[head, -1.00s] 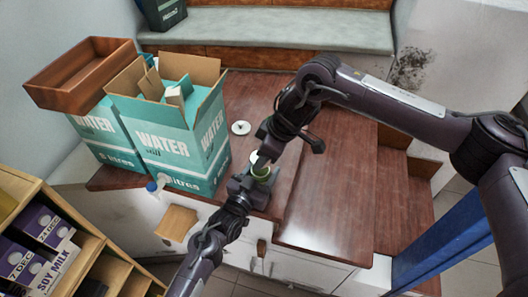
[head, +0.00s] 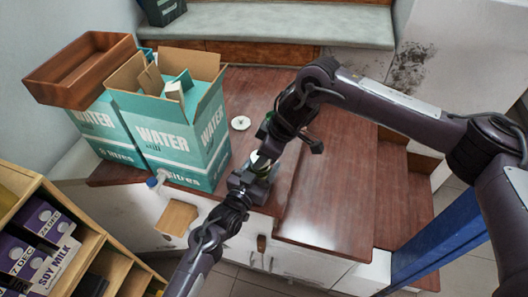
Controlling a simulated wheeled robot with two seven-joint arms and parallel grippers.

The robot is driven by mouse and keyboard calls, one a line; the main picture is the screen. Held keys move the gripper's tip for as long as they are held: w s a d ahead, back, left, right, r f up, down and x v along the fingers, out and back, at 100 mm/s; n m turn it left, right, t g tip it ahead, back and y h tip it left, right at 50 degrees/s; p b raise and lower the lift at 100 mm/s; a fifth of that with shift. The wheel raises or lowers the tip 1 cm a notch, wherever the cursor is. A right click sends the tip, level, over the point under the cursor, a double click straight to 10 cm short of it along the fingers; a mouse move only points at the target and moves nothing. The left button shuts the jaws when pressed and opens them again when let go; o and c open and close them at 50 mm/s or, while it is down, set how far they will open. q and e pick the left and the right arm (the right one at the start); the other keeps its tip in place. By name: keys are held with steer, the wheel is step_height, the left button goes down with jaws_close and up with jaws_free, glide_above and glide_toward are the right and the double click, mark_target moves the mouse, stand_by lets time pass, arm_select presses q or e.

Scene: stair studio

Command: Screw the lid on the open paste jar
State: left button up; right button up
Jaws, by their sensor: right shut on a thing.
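The paste jar (head: 262,156) shows as a small pale and green patch between my two grippers, near the front edge of the brown wooden top. Its mouth is hidden. My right gripper (head: 264,149) points down at the jar from above and is shut on what seems to be the lid, mostly hidden by the fingers. My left gripper (head: 254,172) reaches up from the front, close around the jar's lower part. Its fingers are too dark and overlapped to tell whether they touch it. A flat white disc (head: 240,123) with a dark centre lies behind them.
Teal water boxes (head: 182,142) stand close on the left, with a brown wooden tray (head: 78,72) on top. A shelf with soy milk cartons (head: 38,237) is at the lower left. The wooden top (head: 325,205) is clear to the right.

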steer(key=shift+f, duration=0.55)
steer(key=m, duration=0.1)
steer(key=m+t, duration=0.1)
steer(key=m, duration=0.1)
steer(key=m+h, duration=0.1)
steer(key=shift+s+a+f, duration=0.1)
steer(key=shift+s+a, duration=0.15)
steer(key=shift+s, duration=0.05)
steer(key=m, duration=0.2)
steer(key=m+t+h, duration=0.1)
steer(key=m, duration=0.3)
steer(key=shift+s+a+t+h, duration=0.1)
steer(key=shift+a+t+h, duration=0.2)
steer(key=shift+h, duration=0.1)
steer(key=m, duration=0.1)
steer(key=m+h, duration=0.1)
steer(key=m, duration=0.2)
steer(key=shift+a+h, duration=0.25)
steer(key=shift+h, duration=0.05)
steer(key=shift+m+h, duration=0.4)
steer(key=shift+m, duration=0.7)
steer(key=shift+d, duration=0.1)
steer(key=o, duration=0.9)
